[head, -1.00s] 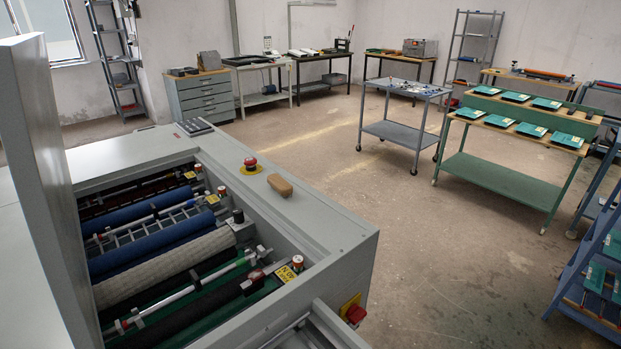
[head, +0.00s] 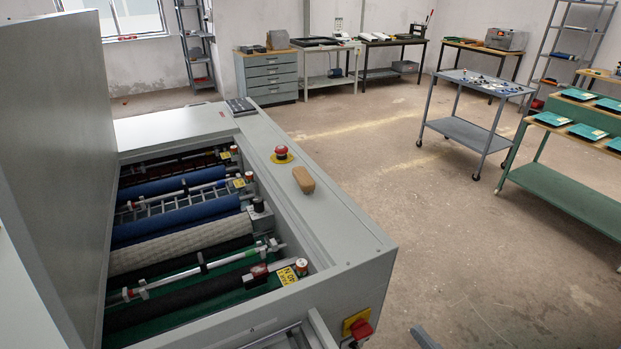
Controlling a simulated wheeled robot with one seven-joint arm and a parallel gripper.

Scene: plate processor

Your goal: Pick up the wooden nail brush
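The wooden nail brush (head: 303,179) is a small, rounded tan block. It lies on the grey top rim of the plate processor (head: 345,235), in front of a red emergency button (head: 281,153). Nothing touches it from above. My gripper is not in view, so I cannot see whether it is open or shut. Only a small grey-blue piece (head: 424,338) shows at the bottom edge, and I cannot tell what it is.
The processor's open bay with blue and white rollers (head: 180,217) lies left of the brush, with a raised grey lid (head: 60,140) beyond. A second red button (head: 360,329) sticks out at the front corner. A blue-grey trolley (head: 470,133) stands right. The floor between is clear.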

